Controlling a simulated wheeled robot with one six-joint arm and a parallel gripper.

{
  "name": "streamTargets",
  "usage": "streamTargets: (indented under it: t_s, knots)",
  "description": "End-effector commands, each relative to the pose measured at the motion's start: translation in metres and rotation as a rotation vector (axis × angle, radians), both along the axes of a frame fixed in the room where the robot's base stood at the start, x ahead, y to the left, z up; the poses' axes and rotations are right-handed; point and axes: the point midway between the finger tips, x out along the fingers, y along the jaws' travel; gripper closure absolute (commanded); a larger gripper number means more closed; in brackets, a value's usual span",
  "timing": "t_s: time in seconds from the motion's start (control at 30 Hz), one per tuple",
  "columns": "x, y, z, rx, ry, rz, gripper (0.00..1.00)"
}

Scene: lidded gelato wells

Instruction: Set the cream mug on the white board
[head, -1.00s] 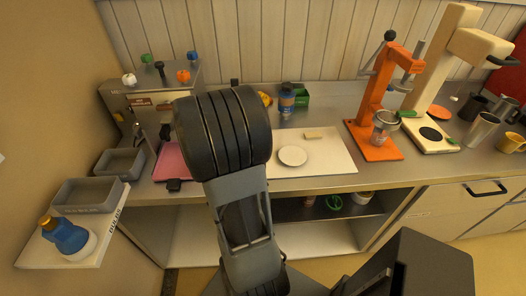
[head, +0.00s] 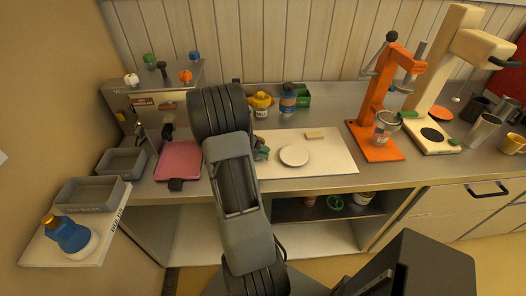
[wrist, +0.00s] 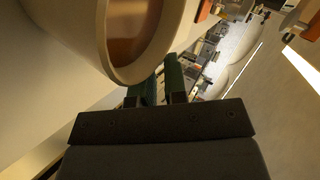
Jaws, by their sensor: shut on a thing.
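The white board (head: 335,162) lies on the steel counter in the middle of the head view. The cream mug (wrist: 90,45) fills the upper left of the wrist view, with its rim and brown inside showing. My gripper (wrist: 160,78) is shut on the mug, its dark green fingers partly hidden behind the rim. In the head view, part of my gripper shows over the board's left end.
A yellow-topped container (head: 262,103) and a blue-labelled jar (head: 289,98) stand behind.

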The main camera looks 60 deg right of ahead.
Motion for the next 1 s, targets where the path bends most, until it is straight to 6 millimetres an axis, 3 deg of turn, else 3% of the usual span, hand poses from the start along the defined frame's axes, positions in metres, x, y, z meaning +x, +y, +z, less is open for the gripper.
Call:
streamTargets:
  t_s: [0.33, 0.37, 0.6, 1.0]
  knots:
    - [0.0000, -0.0001, -0.0021, 0.000, 0.000, 0.000, 1.00]
    - [-0.0001, 0.0002, -0.0024, 0.000, 0.000, 0.000, 0.85]
    - [-0.0001, 0.0001, -0.0022, 0.000, 0.000, 0.000, 0.62]
    - [0.0066, 0.0068, 0.0051, -0.002, -0.004, 0.002, 0.62]
